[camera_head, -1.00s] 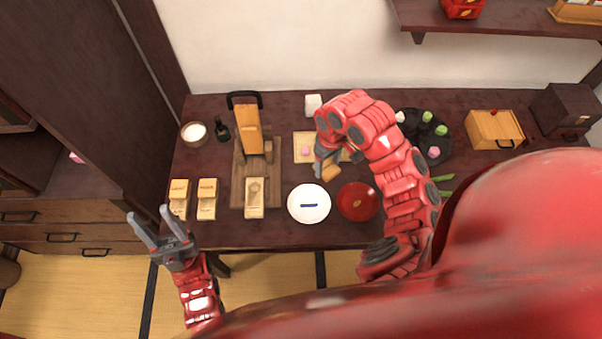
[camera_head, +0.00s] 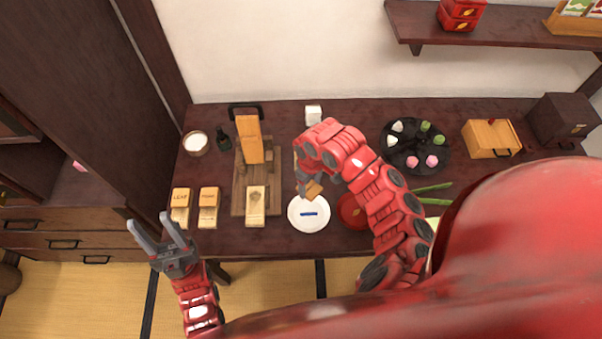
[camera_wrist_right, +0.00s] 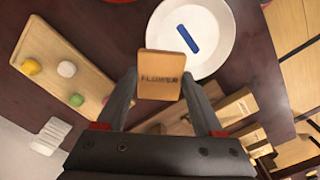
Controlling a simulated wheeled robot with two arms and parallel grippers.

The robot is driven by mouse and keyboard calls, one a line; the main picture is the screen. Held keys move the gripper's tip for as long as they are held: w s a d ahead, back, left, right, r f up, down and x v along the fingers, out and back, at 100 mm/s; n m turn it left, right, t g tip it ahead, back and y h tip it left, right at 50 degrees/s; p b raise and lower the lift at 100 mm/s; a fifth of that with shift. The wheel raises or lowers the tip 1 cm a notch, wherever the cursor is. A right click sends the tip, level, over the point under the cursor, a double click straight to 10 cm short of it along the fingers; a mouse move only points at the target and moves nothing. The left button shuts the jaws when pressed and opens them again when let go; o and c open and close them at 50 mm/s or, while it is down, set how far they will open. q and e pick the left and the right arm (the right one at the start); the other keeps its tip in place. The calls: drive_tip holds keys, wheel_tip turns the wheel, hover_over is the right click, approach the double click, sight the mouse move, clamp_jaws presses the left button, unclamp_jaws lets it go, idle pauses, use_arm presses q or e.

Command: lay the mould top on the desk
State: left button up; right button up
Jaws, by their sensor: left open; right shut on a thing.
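My right gripper (camera_head: 304,186) is shut on a small wooden block marked FLOWER (camera_wrist_right: 160,75), which I take as the mould top. In the head view the block (camera_head: 314,189) shows by the fingertips, over or just behind the back rim of the white plate (camera_head: 296,222). I cannot tell its height above the desk (camera_head: 270,240). In the right wrist view it sits between both fingers, lettering facing the camera. A pale mould block (camera_head: 256,206) lies on the brown board, left of the plate. My left gripper (camera_head: 150,222) is open and empty off the desk's front left.
A blue strip (camera_head: 309,213) lies on the plate. A red dish (camera_head: 348,208) is partly behind my right arm. Labelled wooden blocks (camera_head: 208,207) stand front left. A board with coloured balls (camera_wrist_right: 65,70) shows in the wrist view. A black tray (camera_head: 415,160) stands back right.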

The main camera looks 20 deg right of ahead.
drive_tip(key=w, duration=0.6)
drive_tip(key=shift+w+a+f, duration=0.25)
drive_tip(key=shift+a+f, duration=0.1)
drive_tip(key=shift+f+p, duration=0.25)
drive_tip(key=shift+p, duration=0.2)
drive_tip(key=shift+f+p, duration=0.3)
drive_tip(key=shift+f, duration=1.15)
drive_tip(key=shift+f, duration=0.1)
drive_tip(key=shift+f+b, duration=0.5)
drive_tip(key=shift+f, duration=0.05)
drive_tip(key=o, duration=1.3)
drive_tip(key=shift+o, duration=0.2)
